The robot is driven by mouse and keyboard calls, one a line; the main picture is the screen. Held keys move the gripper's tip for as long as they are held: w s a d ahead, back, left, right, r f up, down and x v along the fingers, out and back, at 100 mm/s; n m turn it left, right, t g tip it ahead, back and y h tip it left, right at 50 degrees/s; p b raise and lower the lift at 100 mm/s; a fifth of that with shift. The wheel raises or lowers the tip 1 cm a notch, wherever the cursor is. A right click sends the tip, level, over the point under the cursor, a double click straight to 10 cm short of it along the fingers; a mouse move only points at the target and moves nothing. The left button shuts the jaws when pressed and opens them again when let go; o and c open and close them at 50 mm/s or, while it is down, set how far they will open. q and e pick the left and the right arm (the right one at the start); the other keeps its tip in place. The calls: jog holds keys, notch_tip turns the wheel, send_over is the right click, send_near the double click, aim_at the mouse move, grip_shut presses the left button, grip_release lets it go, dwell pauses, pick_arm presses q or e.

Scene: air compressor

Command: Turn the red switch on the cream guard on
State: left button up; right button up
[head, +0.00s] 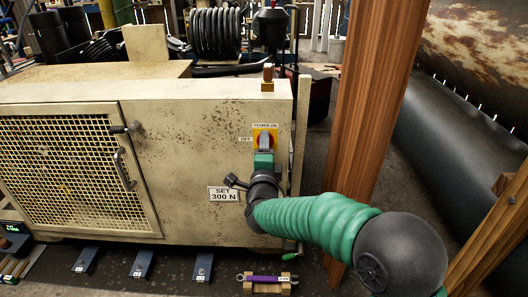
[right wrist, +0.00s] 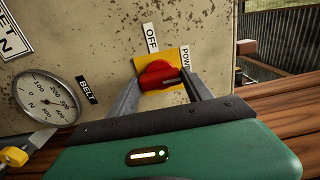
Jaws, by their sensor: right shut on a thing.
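The red switch (right wrist: 156,74) sits on a yellow plate (right wrist: 176,56) on the cream guard (head: 190,130). In the right wrist view the fingers of my right gripper (right wrist: 162,84) are on either side of the knob and shut on it. In the head view my right gripper (head: 264,148) covers much of the switch. My left gripper is not in view.
A dial gauge (right wrist: 46,98) and a "BELT" label (right wrist: 87,90) are beside the switch. A wooden post (head: 372,95) stands right of the guard, close behind my right arm.

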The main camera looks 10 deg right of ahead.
jog(key=shift+f, duration=0.35)
jog(key=o, duration=1.1)
jog(key=shift+o, duration=1.3)
jog(key=shift+d+r, duration=0.1)
jog(key=shift+r, duration=0.05)
jog(key=shift+s, duration=0.1)
jog(key=p+v, duration=0.4)
jog(key=v, duration=1.2)
jog(key=shift+s+p, duration=0.3)
jog(key=shift+s, duration=0.05)
